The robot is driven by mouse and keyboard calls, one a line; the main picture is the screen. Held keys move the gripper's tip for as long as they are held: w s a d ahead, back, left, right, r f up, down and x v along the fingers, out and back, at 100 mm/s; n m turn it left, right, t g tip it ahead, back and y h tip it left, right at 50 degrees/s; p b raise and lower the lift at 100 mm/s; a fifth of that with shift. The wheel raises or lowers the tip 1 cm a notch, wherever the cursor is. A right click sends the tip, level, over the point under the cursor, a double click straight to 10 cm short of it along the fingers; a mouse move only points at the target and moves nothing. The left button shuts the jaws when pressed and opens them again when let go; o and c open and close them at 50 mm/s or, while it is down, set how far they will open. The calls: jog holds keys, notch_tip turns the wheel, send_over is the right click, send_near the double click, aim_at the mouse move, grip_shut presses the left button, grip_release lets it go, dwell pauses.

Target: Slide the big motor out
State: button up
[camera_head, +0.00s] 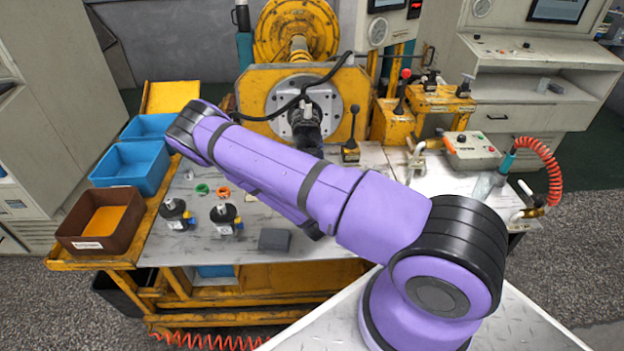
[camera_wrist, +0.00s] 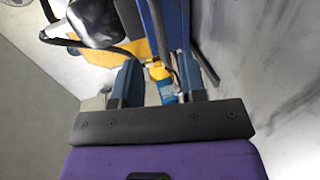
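A black motor (camera_head: 306,122) sits at the round metal plate of the yellow bench at the back, with black hoses around it. I take it to be the big motor. My arm crosses in front of the bench in the head view and hides my gripper there. In the wrist view my gripper (camera_wrist: 158,88) has its two dark blue fingers apart. A small yellow and blue part (camera_wrist: 161,82) shows between or beyond them; I cannot tell whether it touches them. A blurred dark rounded body (camera_wrist: 98,20) with a black hose lies at the upper left.
Two small black motors (camera_head: 176,215) (camera_head: 224,218) stand on the metal tabletop (camera_head: 190,250), near a dark grey block (camera_head: 274,239). Blue bins (camera_head: 130,168) and a brown bin (camera_head: 101,220) line the left. A control box (camera_head: 470,149) and levers stand at right.

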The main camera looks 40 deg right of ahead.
jog(key=x, duration=0.9)
